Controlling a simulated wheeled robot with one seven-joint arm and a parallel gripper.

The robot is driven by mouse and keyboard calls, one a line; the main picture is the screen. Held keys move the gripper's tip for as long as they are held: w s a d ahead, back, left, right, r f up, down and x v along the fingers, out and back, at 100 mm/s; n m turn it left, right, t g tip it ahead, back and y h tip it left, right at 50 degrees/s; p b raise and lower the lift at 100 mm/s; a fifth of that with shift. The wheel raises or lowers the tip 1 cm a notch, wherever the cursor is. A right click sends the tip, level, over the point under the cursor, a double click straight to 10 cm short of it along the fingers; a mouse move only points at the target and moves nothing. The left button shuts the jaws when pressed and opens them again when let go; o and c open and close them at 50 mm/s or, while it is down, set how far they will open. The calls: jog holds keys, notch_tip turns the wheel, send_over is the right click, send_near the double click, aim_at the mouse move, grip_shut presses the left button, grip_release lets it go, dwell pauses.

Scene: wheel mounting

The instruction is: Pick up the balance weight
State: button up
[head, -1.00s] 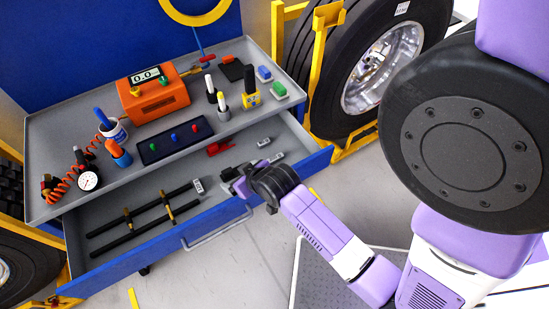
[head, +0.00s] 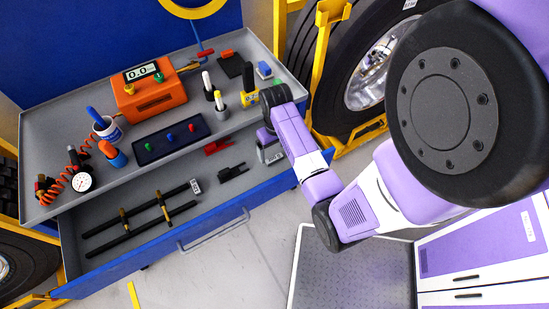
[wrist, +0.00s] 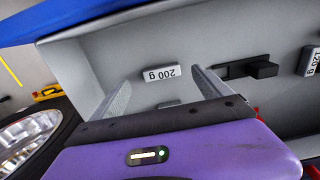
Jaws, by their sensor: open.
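A small grey balance weight marked 200 g (wrist: 162,74) lies in the open drawer, in the wrist view between and beyond my fingertips. My gripper (wrist: 160,92) is open and empty, one finger to each side of that weight; I see no contact. In the head view my gripper (head: 269,157) is at the drawer's right end, and it and the wrist hide the 200 g weight. Another weight, marked 120 g, shows at the right edge of the wrist view (wrist: 313,62); a light labelled block by the rods (head: 195,186) is in the head view.
The open drawer (head: 150,256) also holds a black clamp-like part (head: 232,172), a red part (head: 218,147) and black rods (head: 135,225). The drawer wall (wrist: 75,75) is close to my left finger. The tray above holds an orange device (head: 152,97) and several tools.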

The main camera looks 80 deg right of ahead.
aim_at(274, 158)
jog(key=shift+w+d+f, duration=0.1)
jog(key=shift+w+f, duration=0.05)
jog(key=shift+f, duration=1)
jog(key=shift+w+d+f, duration=0.1)
jog(key=shift+w+f, duration=0.05)
jog(key=shift+f, duration=1)
jog(key=shift+a, duration=0.1)
jog(key=c, duration=1.6)
jog(key=shift+c, duration=0.3)
jog(key=shift+r, duration=0.15)
